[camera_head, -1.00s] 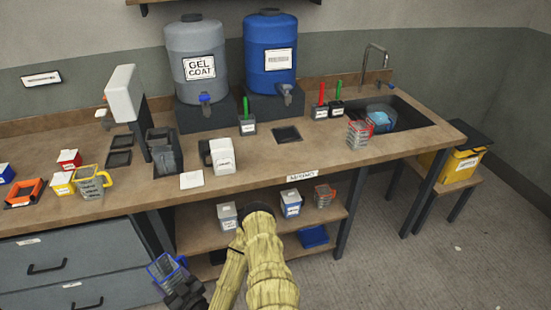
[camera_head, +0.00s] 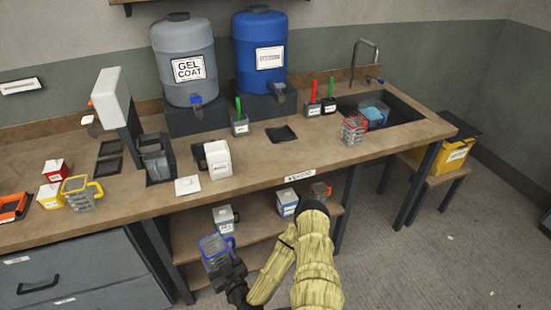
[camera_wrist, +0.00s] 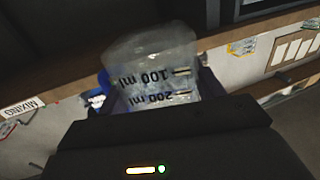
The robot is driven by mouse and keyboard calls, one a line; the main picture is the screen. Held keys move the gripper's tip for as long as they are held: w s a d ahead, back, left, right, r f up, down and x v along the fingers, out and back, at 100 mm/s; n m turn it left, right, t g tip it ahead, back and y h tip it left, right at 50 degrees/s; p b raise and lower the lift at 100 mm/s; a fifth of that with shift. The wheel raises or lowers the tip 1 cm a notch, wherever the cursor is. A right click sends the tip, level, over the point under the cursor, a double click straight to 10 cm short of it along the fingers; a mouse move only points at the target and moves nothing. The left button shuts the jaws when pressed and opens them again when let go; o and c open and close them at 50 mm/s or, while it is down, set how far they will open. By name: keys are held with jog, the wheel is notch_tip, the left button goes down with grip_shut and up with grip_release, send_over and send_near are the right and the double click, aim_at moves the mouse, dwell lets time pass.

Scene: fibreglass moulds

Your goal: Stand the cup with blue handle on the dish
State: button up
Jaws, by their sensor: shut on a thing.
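The clear measuring cup with the blue handle (camera_head: 213,245) is held in my gripper (camera_head: 225,268), in front of the bench and below its top edge. In the wrist view the cup (camera_wrist: 150,62) shows its 100 ml and 200 ml marks between the dark jaws (camera_wrist: 165,112); part of its blue handle shows at its left. My gripper is shut on the cup. A dark shallow square dish (camera_head: 282,134) lies empty on the bench top, behind the front edge.
A white block-shaped container (camera_head: 217,160) and a flat white square (camera_head: 188,186) stand near the bench's front edge. A red-handled cup (camera_head: 353,131) is by the sink (camera_head: 405,110); a yellow-handled cup (camera_head: 78,194) is at left. Bench top around the right-hand dark dish is mostly clear.

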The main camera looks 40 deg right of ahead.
jog(key=shift+d, duration=0.3)
jog(key=shift+d, duration=0.1)
